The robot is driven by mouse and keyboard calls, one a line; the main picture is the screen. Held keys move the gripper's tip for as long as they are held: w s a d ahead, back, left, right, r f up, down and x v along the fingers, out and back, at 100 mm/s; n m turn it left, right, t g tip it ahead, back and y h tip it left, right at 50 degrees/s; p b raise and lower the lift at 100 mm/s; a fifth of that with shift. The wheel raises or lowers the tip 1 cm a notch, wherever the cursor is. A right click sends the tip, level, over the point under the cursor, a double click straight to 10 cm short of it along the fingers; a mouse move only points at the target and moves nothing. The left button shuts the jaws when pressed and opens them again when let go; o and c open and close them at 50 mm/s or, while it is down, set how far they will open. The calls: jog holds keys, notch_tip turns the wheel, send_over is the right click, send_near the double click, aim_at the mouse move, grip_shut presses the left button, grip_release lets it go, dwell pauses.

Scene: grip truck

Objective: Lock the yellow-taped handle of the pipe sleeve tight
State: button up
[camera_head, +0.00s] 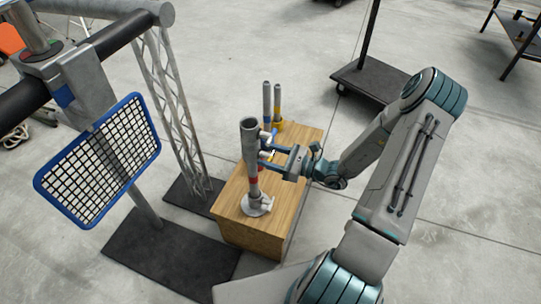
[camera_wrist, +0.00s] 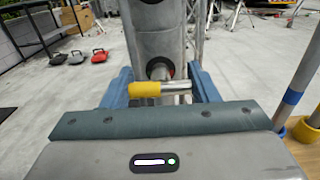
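The grey pipe sleeve (camera_head: 250,145) stands upright on a wooden box, with a round base plate (camera_head: 257,206) under it. Its pipe (camera_wrist: 155,40) also fills the upper middle of the wrist view. The yellow-taped handle (camera_wrist: 145,89) lies crosswise in front of the pipe, its bare metal rod pointing right. My gripper (camera_head: 266,159) reaches the pipe from the right at mid-height. In the wrist view, its blue fingers (camera_wrist: 162,85) are spread, one on each side of the handle and pipe. I cannot tell whether either finger touches the handle.
The wooden box (camera_head: 241,222) also carries thin poles with blue and yellow bands (camera_head: 272,100) behind the sleeve. A lattice stand (camera_head: 170,90) and a blue-framed grid light (camera_head: 100,160) stand to the left. A black wheeled base (camera_head: 372,82) is behind right. Open floor lies right of the box.

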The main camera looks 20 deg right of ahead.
jog(key=shift+n, duration=1)
jog(key=o, duration=1)
jog(key=v, duration=1.3)
jog(key=shift+s+d+p, duration=0.25)
jog(key=shift+d+p, duration=0.05)
jog(key=shift+d, duration=0.05)
